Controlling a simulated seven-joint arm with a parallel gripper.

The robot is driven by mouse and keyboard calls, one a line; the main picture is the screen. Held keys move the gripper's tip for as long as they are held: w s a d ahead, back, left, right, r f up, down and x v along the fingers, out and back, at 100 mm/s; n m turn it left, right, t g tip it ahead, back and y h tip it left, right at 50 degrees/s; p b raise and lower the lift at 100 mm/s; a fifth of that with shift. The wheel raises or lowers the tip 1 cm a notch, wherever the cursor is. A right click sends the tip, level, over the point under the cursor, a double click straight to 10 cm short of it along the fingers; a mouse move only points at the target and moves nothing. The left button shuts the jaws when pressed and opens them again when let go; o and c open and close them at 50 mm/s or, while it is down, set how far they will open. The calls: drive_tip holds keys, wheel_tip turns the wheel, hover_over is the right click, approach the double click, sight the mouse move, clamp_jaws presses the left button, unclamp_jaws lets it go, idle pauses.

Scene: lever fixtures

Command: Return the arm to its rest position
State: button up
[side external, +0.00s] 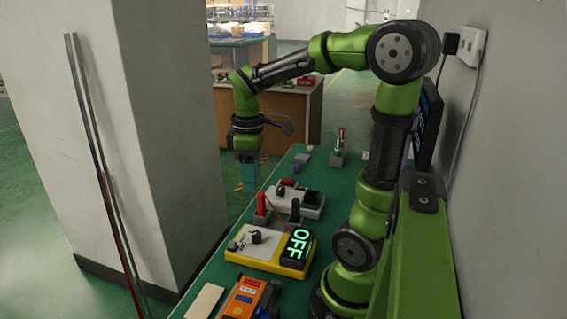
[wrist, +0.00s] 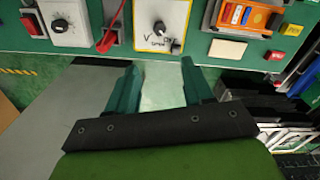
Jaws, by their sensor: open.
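My green arm is raised and bent over the bench in the side external view, with my gripper (side external: 249,172) pointing down past the bench's left edge. In the wrist view the two teal fingers of my gripper (wrist: 158,82) are spread apart with nothing between them. The bench fixtures lie beyond the fingertips. A yellow-edged fixture (side external: 262,252) has a black knob and a display that reads OFF. It also shows at the top of the wrist view (wrist: 162,22). A red lever (side external: 261,203) stands beside it, apart from my gripper.
The green bench (side external: 213,272) also carries a white fixture (side external: 306,202), an orange device (side external: 243,297) and a pale plate (side external: 204,301). A wide pillar (side external: 155,130) stands left of the bench. A grey wall (side external: 510,150) bounds the right side.

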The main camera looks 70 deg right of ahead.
drive_tip(key=shift+r, duration=0.25)
drive_tip(key=s+a+r+m+t+y, duration=0.2)
drive_tip(key=a+m+t, duration=0.5)
drive_tip(key=a, duration=0.7)
drive_tip(key=shift+s+a+r, duration=0.15)
drive_tip(key=shift+a+r, duration=0.15)
drive_tip(key=shift+r, duration=0.3)
